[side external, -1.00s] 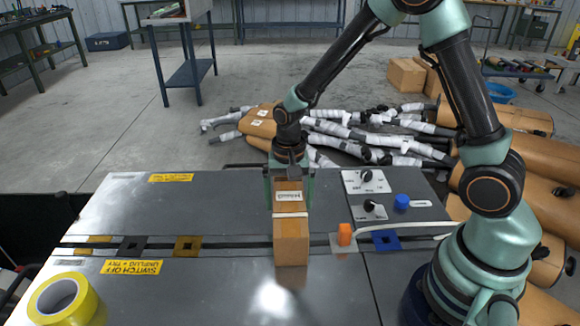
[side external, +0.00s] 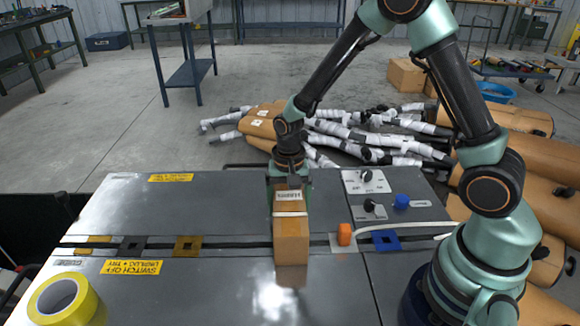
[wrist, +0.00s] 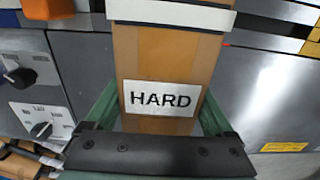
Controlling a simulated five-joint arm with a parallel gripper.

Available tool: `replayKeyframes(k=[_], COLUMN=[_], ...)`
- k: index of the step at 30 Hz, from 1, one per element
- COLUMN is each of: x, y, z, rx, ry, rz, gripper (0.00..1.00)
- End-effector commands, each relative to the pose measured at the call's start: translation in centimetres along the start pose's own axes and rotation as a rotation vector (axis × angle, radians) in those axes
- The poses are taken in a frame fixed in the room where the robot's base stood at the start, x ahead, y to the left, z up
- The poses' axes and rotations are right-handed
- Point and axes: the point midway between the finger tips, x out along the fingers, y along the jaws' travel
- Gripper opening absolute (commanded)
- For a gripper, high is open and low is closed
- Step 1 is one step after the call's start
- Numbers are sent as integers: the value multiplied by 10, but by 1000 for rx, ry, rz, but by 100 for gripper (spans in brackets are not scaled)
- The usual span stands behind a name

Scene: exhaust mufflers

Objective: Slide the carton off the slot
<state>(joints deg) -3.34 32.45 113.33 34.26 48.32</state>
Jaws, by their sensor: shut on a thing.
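The carton (side external: 291,240) is a tall brown cardboard box with a white band and a white label. It stands across the dark slot (side external: 220,245) that runs along the grey bench top, hiding part of it. My gripper (side external: 289,195) is above and around the carton's far part, shut on its sides. In the wrist view the green fingers of my gripper (wrist: 157,112) flank the carton (wrist: 165,60), whose label reads "HARD". A brownish reflection shows on the bench just below the carton; I cannot tell whether its base is touching.
An orange block (side external: 344,234) and a blue square plate (side external: 386,240) lie along the slot to the right. A brass plate (side external: 187,246) lies to the left. Yellow tape (side external: 62,302) sits front left. Knob panels (side external: 367,181) are back right. The front middle is clear.

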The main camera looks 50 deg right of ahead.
Motion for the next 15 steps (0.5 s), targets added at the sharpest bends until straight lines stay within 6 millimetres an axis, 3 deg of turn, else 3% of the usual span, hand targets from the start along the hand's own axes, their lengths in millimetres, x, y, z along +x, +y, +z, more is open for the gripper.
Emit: replayKeyframes(k=[15], x=[0], y=[0], z=[-50], rx=[3], ry=[1], rz=[-1], gripper=[10])
